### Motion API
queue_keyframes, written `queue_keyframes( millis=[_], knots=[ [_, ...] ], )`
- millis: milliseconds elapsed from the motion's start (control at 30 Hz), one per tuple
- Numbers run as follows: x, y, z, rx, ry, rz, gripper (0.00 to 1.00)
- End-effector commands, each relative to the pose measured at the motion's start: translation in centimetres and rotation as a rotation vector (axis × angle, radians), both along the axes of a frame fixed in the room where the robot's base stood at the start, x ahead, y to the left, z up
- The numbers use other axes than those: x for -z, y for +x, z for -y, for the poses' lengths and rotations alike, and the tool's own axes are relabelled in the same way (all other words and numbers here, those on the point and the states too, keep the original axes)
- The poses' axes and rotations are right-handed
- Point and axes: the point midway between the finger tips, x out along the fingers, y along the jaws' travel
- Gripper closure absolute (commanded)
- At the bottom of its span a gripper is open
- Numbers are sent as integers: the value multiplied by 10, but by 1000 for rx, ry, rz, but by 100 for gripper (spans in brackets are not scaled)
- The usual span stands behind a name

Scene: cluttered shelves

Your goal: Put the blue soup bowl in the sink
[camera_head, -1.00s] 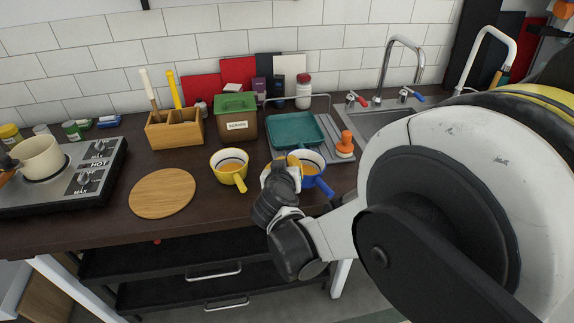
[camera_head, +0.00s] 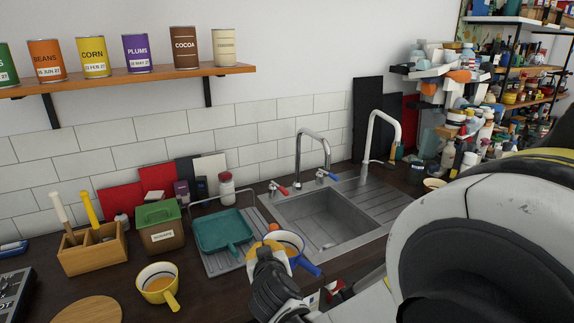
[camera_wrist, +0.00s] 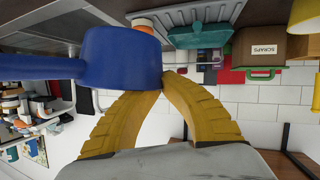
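The blue soup bowl (camera_head: 290,241), with a pale inside and a blue handle, is in front of the sink's left front corner in the head view. My gripper (camera_head: 271,250) is at its left side, with yellow fingers against its wall. In the wrist view the blue bowl (camera_wrist: 122,58) fills the upper left, and the fingertips of my gripper (camera_wrist: 162,84) come together on it. The bowl appears held above the counter. The sink (camera_head: 326,219) has an empty metal basin, just beyond and right of the bowl.
A teal pan (camera_head: 218,229) sits on the drainer left of the sink. An orange-topped item (camera_head: 273,227) is partly hidden behind the bowl. A yellow bowl (camera_head: 158,284) stands on the counter. Taps (camera_head: 311,150) rise behind the basin. Shelves of clutter (camera_head: 465,110) are at right.

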Motion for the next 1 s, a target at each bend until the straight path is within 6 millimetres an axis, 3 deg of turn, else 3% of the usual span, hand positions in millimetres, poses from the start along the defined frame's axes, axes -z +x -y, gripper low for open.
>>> queue_keyframes(
  millis=[167,267,500,700,833,1000],
  knots=[
    [-7,4,42,72,-3,-1,100],
    [-12,5,78,135,-3,-3,100],
    [-26,-6,182,325,-3,-4,100],
    [-34,-23,250,457,-2,-1,100],
    [-37,-32,274,506,-1,0,100],
    [-38,-37,287,533,-2,1,100]
  ],
)
